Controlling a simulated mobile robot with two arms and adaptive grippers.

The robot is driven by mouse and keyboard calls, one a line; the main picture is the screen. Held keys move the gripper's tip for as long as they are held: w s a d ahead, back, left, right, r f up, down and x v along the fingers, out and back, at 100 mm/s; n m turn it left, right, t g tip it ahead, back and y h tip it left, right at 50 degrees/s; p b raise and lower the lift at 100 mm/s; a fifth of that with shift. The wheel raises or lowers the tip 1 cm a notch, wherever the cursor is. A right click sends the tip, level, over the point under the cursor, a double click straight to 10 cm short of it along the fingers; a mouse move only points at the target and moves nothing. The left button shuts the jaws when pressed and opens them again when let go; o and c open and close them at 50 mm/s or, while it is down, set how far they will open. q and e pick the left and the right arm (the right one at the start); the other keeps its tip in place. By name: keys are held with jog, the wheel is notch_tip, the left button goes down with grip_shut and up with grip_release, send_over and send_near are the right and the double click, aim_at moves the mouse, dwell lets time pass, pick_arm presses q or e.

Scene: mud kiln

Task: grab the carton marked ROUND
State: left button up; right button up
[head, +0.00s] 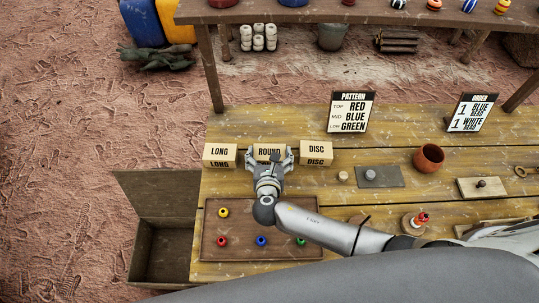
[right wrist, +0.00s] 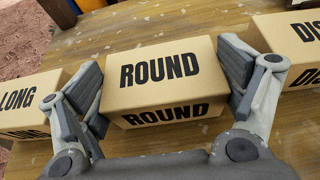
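The carton marked ROUND (head: 267,149) stands on the yellow wooden table, between the LONG carton (head: 220,155) and the DISC carton (head: 316,152). In the right wrist view the ROUND carton (right wrist: 160,77) fills the middle, its label on the top and front faces. My right gripper (head: 269,157) is open, with one finger on each side of the ROUND carton. In the right wrist view a small gap shows by the left finger; contact at the right finger is hard to tell. My left gripper is not in view.
A brown tray (head: 213,250) with several coloured rings lies in front of the cartons. An open bin (head: 165,245) stands left of the table. A clay bowl (head: 429,158), a grey plate (head: 380,177) and two signs, PATTERN (head: 351,111) and ORDER (head: 472,112), are to the right.

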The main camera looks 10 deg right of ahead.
jog(key=c, duration=0.4)
jog(key=shift+r, duration=0.15)
